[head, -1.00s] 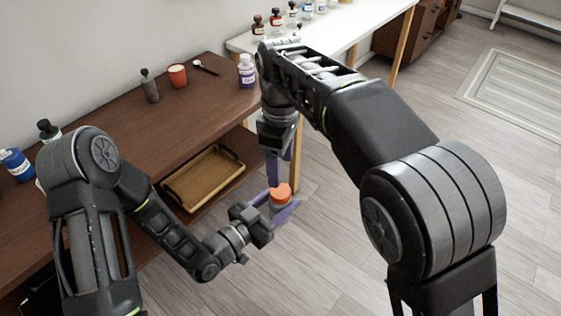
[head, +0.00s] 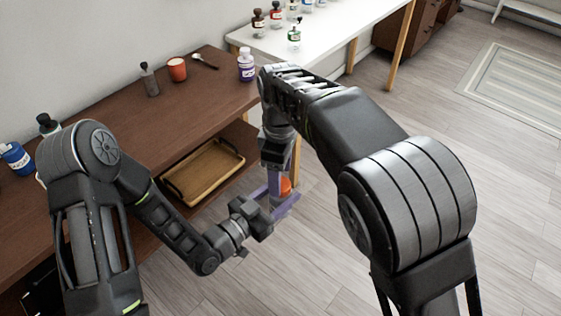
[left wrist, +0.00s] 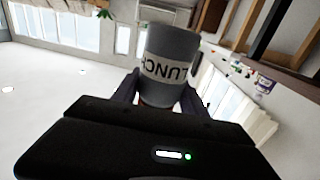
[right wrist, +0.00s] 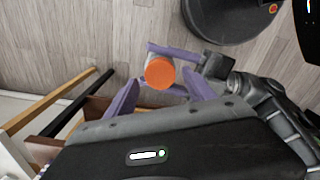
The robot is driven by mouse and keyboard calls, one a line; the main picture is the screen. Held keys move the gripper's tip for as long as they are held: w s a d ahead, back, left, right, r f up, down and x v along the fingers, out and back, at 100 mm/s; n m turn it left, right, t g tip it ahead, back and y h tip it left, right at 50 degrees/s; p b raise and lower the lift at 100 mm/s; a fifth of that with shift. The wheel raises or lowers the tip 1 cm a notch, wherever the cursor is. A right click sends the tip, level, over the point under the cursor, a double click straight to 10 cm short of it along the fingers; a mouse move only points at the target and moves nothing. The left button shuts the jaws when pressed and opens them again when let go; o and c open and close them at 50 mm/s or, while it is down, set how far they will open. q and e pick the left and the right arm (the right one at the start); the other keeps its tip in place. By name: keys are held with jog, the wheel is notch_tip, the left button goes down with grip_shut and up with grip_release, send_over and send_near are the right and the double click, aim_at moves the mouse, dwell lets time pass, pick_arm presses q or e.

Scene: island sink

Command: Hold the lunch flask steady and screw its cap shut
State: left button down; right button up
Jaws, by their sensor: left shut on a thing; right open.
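The grey lunch flask (left wrist: 170,66) shows in the left wrist view with a white LUNCH label, upside down in that picture. My left gripper (head: 281,205) is shut on it, away from the table. The orange cap (right wrist: 159,72) sits at the flask's top; in the head view the cap (head: 286,187) is partly hidden behind the right gripper's finger. My right gripper (right wrist: 160,97) is open above the cap, pointing down, its purple fingers spread wider than the cap. I cannot tell whether a finger touches it. Most of the flask body is hidden in the head view.
A brown table (head: 120,112) carries an orange cup (head: 177,70), a dark bottle (head: 149,80) and a purple-labelled bottle (head: 246,66). A wooden tray (head: 204,170) lies on its lower shelf. A white table (head: 330,40) with several bottles stands behind.

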jog(key=shift+f, duration=1.1)
grip_shut()
jog(key=m, duration=1.4)
jog(key=shift+m, duration=0.4)
jog(key=shift+o, duration=0.4)
grip_release()
